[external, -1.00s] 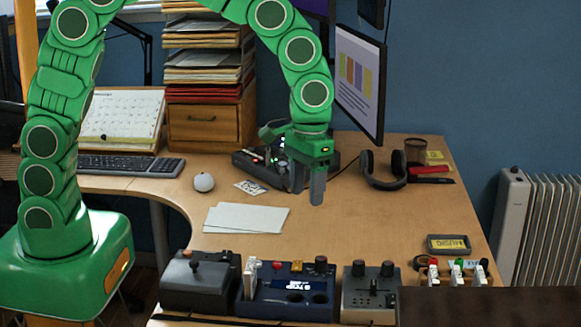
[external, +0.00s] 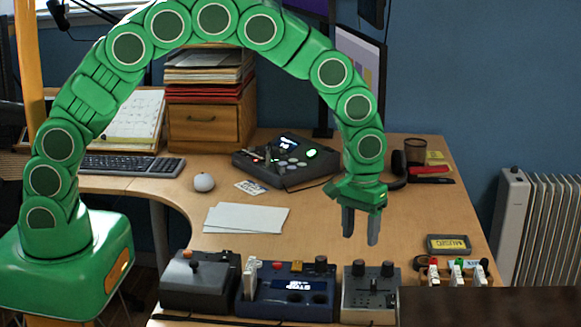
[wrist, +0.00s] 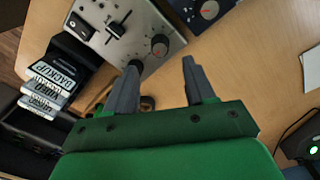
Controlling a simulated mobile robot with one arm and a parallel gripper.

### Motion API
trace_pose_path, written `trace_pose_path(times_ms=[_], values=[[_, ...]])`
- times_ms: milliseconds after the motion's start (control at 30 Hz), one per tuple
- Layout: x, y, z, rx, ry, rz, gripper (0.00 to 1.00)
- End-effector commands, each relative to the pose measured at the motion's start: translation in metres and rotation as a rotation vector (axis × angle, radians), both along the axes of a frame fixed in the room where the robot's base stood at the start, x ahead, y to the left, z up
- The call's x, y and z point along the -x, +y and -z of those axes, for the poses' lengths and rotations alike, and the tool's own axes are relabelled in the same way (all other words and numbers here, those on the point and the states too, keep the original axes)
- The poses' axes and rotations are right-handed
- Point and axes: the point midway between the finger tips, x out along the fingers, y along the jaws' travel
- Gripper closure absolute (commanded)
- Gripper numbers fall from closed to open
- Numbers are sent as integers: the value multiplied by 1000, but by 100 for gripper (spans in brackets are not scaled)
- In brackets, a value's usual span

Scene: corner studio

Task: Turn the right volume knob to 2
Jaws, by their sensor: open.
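A grey control box (external: 370,299) stands at the front edge of the desk with two dark knobs on top. Its right knob (external: 387,268) is on the side toward the row of switches; in the wrist view a fingertip partly hides it. My gripper (external: 360,240) is open and empty, fingers pointing down, above the desk just behind the box. In the wrist view its two fingers (wrist: 160,66) are apart and touch no knob that I can make out. The knob's setting is not readable.
A blue box (external: 285,299) with knobs stands left of the grey one. White sheets (external: 245,218) lie left of my gripper.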

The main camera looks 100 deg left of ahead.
Motion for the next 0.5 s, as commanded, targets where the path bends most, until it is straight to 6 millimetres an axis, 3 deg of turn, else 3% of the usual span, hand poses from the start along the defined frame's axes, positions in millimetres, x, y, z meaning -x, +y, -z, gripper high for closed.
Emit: trace_pose_path(times_ms=[500], values=[[0,-1,64,1,3,1,46]])
